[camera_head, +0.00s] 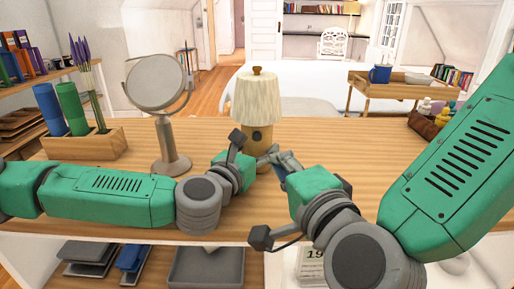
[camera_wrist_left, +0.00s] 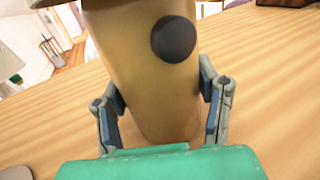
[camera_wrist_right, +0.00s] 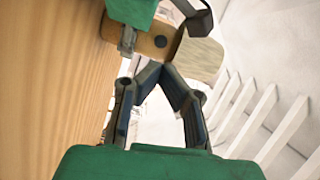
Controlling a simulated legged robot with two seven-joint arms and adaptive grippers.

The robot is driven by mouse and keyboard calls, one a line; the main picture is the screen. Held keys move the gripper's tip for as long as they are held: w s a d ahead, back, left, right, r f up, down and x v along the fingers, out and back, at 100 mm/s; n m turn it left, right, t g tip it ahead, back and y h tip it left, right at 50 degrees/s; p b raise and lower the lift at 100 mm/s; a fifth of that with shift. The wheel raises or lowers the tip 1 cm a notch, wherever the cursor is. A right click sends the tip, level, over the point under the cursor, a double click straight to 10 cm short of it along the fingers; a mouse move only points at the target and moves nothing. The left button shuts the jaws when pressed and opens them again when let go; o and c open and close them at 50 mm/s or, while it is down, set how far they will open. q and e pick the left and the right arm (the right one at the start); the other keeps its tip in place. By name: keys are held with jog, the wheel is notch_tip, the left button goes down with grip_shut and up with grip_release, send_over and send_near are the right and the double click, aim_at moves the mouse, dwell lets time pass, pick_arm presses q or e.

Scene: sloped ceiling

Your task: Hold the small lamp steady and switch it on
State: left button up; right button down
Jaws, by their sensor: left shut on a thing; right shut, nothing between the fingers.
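The small lamp (camera_head: 257,105) stands upright on the wooden table, with a pale pleated shade and a tan base. A round dark knob (camera_wrist_left: 174,39) sits on the front of its base. My left gripper (camera_wrist_left: 160,95) is shut around the lower base, one finger on each side, below the knob. My right gripper (camera_wrist_right: 155,72) is shut and empty, its fingertips together. It is in front of the lamp, to the right of my left gripper in the head view. The lamp also shows beyond its fingertips in the right wrist view (camera_wrist_right: 200,57).
A round mirror on a stand (camera_head: 171,150) is left of the lamp, behind my left arm. A wooden holder (camera_head: 85,146) with blue and green cylinders stands further left. A basket of small bottles (camera_head: 428,124) is at the right. The table (camera_head: 335,140) is clear right of the lamp.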

aim_at(257, 137)
jog(key=a+n+g+y, duration=0.1)
jog(key=n+y, duration=0.1)
jog(key=n, duration=0.2)
jog(key=a+n+g+y, duration=0.1)
jog(key=n+g, duration=0.1)
jog(key=n, duration=0.3)
jog(key=s+a+n+g+y, duration=0.1)
jog(key=n+y, duration=0.1)
jog(key=n, duration=0.2)
jog(key=shift+a+f+g+y, duration=0.2)
jog(key=shift+a+g+y, duration=0.1)
jog(key=shift+g, duration=0.1)
jog(key=shift+f+n, duration=0.1)
jog(key=shift+n, duration=0.4)
jog(key=shift+w, duration=4.25)
jog(key=shift+w, duration=0.15)
